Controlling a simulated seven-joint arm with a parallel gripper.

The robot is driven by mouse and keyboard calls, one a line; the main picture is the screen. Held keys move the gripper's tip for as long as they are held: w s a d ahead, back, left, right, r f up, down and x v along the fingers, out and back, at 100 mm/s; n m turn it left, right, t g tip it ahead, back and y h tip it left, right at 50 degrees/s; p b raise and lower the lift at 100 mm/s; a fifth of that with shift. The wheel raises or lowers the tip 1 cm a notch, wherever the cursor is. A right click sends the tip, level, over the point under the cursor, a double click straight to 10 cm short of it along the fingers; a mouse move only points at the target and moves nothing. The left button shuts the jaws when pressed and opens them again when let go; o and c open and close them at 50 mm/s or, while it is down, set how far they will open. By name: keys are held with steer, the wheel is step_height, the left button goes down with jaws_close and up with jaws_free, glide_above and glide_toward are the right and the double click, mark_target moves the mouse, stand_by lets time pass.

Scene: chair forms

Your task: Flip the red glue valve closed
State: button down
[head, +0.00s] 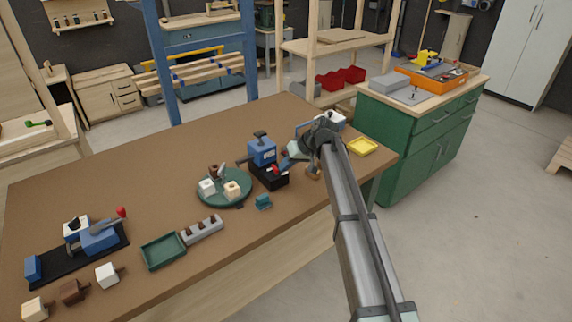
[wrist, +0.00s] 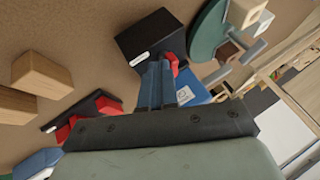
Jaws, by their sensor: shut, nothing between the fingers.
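The glue station is a blue block (head: 262,151) on a black base (head: 269,177) towards the right of the bench. Its small red valve (head: 275,169) is on the side facing my gripper (head: 287,163). In the wrist view the red valve (wrist: 174,65) shows just right of my shut, empty fingertips (wrist: 157,68), partly hidden by them. I cannot tell whether they touch it. The black base (wrist: 150,38) lies beyond the fingertips, and part of the blue block (wrist: 192,88) shows to their right.
A green round turntable (head: 240,199) with pale blocks stands left of the station. A teal piece (head: 263,202) lies in front. A yellow tray (head: 362,147) is at the right edge. Wooden blocks (wrist: 42,72) and red parts (wrist: 107,105) lie left of my gripper in the wrist view.

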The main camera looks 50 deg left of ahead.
mark_target(276, 171)
steer(key=m+t, duration=0.1)
steer(key=s+d+m+y, duration=0.1)
steer(key=m, duration=0.1)
steer(key=shift+s+t, duration=0.1)
steer(key=shift+t, duration=0.3)
steer(key=m+t, duration=0.1)
steer(key=s+m+t, duration=0.1)
steer(key=m, duration=0.1)
steer(key=shift+m, duration=0.3)
steer(key=m+t, duration=0.1)
steer(key=m, duration=0.1)
steer(key=s+m+t, duration=0.1)
steer(key=m, duration=0.1)
steer(key=shift+s+t, duration=0.1)
steer(key=shift+t, duration=0.2)
steer(key=shift+s+a, duration=0.1)
steer(key=shift+s, duration=0.2)
steer(key=shift+w+a, duration=0.15)
steer(key=shift+a, duration=0.05)
